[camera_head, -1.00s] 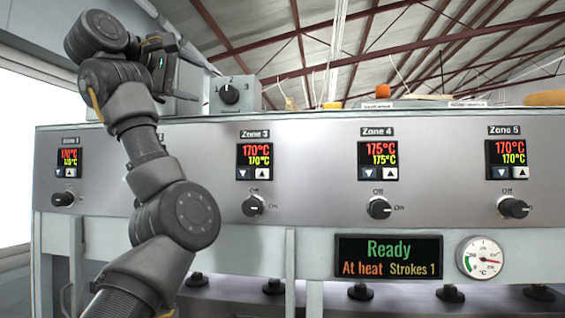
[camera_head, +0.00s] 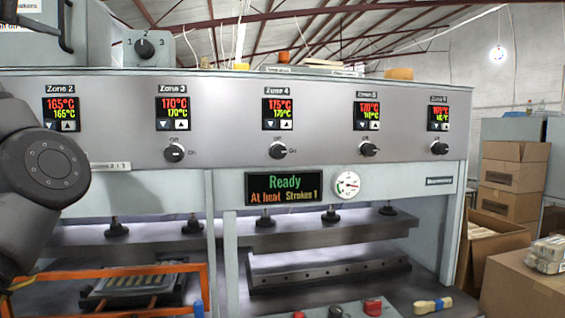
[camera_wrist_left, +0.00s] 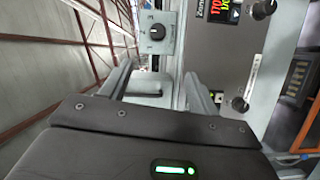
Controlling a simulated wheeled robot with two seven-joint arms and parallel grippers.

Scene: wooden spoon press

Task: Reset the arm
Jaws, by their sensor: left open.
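My left gripper (camera_wrist_left: 158,80) shows in the left wrist view. Its two fingers are spread apart with nothing between them. Beyond the fingers is a grey box with a black selector knob (camera_wrist_left: 157,32); the same knob box (camera_head: 145,47) stands on top of the press in the head view. The press's front panel (camera_head: 220,140) fills the head view, and its display (camera_head: 283,187) reads Ready, At heat, Strokes 1. A dark link of my left arm is at the left edge of the head view; the gripper is outside that view. My right gripper is not in view.
An orange guard frame (camera_head: 110,275) is at the lower left of the press. Cardboard boxes (camera_head: 513,175) are stacked at the right. An open press gap lies below the panel.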

